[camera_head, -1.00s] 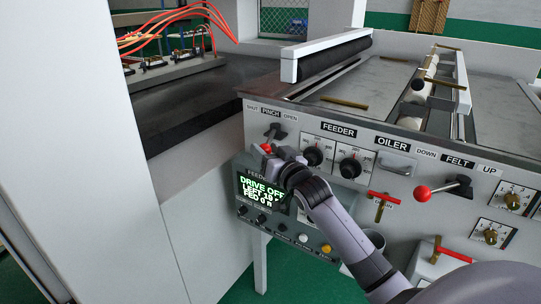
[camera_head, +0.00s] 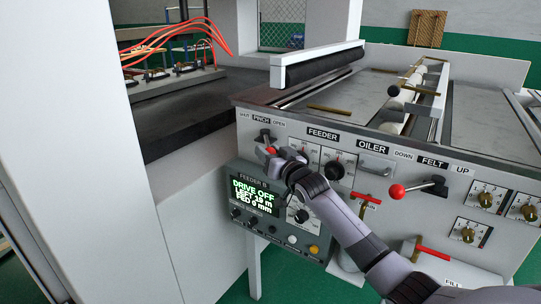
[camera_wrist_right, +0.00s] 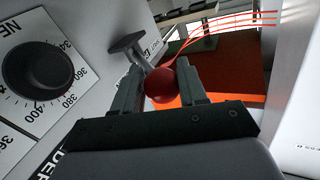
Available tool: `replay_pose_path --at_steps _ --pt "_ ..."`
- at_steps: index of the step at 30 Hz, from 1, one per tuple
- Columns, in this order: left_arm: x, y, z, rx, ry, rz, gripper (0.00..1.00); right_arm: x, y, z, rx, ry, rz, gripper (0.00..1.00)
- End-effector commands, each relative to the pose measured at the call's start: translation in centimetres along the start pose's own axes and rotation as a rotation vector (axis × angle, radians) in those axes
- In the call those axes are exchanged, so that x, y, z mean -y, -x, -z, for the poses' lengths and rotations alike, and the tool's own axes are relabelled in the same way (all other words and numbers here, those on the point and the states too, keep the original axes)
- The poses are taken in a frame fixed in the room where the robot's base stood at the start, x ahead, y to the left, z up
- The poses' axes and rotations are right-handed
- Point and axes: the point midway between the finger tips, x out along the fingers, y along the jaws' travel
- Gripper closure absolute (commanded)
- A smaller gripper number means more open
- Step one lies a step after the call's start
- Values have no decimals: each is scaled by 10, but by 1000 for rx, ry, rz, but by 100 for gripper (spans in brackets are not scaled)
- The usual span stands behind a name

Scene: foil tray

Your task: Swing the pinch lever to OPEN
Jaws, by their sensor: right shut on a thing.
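The pinch lever (camera_head: 265,138) is on the machine's front panel at the upper left, under a PINCH label (camera_head: 262,120) with SHUT on its left and OPEN on its right. Its red ball knob (camera_head: 271,151) shows at the tip of my right gripper (camera_head: 276,153). In the right wrist view the red knob (camera_wrist_right: 161,85) sits between the two fingers of my right gripper (camera_wrist_right: 160,90), which is shut on it. The lever's dark arm and hub (camera_wrist_right: 127,45) show beyond the knob. My left gripper is not in view.
A feeder display (camera_head: 256,196) reading DRIVE OFF is below my right gripper. Feeder dials (camera_head: 334,169) stand close to its right. Another red-knobbed lever (camera_head: 397,191), labelled FELT, and a red-handled valve (camera_head: 367,198) are further right.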

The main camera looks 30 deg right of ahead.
Motion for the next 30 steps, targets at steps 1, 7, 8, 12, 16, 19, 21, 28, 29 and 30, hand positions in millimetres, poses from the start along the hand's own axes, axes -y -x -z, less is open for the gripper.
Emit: replay_pose_path --at_steps 1,7,8,12,16,19,21,28,29,30 --pt "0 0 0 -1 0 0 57 -11 -2 6 -6 4 -19 100" --pt "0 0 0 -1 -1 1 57 -12 -4 6 -4 2 -19 100" --pt "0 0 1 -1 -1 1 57 -12 -4 6 -4 2 -19 100" --pt "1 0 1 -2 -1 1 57 -12 -4 6 -4 1 -20 100" --pt "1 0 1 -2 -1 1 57 -12 -4 6 -3 1 -20 100" --pt "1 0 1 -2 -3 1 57 -12 -4 6 -4 0 -19 29" --pt "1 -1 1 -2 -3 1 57 -11 -3 5 -4 0 -18 9" --pt "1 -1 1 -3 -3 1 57 -8 -3 3 -2 -2 -12 9" --pt "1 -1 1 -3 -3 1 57 -8 -3 3 -2 -2 -12 9" --pt "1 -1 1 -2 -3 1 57 -8 -2 3 -2 -2 -11 9"
